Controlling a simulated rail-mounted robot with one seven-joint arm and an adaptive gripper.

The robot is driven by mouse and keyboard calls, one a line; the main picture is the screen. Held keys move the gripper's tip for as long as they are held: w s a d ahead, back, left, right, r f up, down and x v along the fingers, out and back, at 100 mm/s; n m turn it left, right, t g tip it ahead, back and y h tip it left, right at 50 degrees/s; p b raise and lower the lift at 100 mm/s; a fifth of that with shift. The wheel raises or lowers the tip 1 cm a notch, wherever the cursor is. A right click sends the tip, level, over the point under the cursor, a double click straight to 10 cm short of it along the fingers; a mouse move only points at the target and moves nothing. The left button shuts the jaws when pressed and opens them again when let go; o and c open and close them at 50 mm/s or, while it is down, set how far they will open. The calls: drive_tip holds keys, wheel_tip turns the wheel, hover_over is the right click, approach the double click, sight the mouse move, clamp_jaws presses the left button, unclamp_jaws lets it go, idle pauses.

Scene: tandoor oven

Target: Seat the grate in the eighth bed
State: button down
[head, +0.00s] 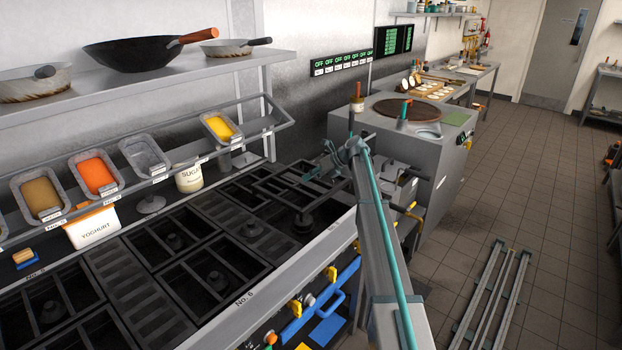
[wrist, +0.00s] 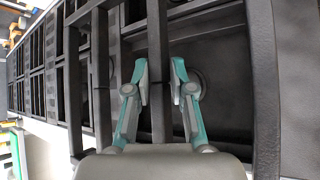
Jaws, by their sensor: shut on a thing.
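My gripper (wrist: 160,84) is shut on a dark bar of the grate (wrist: 158,40), with one fingertip on each side of it. The grate is a black frame with long bars, filling much of the wrist view. A round burner shows beneath it, partly hidden by the right finger. In the head view my gripper (head: 318,172) is over the far end of the range (head: 185,322). The held grate is hard to separate from the dark range there. I cannot tell whether it touches its bed, and no label for the eighth bed is readable.
Other black grates (head: 208,277) cover nearer beds. A bare-looking burner (head: 306,222) stands near the far end. A rack of food tins (head: 93,174) and a shelf with pans (head: 150,52) overhang the back. The tandoor (head: 440,150) stands beyond. The floor at right holds metal rails (head: 492,300).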

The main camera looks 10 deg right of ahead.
drive_tip(key=shift+r+p, duration=0.25)
drive_tip(key=shift+p, duration=0.5)
wheel_tip(320, 180, down, 8)
idle(0.5)
drive_tip(key=shift+p, duration=1.05)
idle(1.1)
drive_tip(key=shift+f+b, duration=0.35)
drive_tip(key=shift+f, duration=2.4)
idle(0.8)
drive_tip(key=c, duration=0.9)
unclamp_jaws()
drive_tip(key=shift+s, duration=0.1)
drive_tip(key=shift+c, duration=0.2)
drive_tip(key=shift+f, duration=0.2)
drive_tip(key=shift+d+r, duration=0.1)
drive_tip(key=shift+r, duration=0.05)
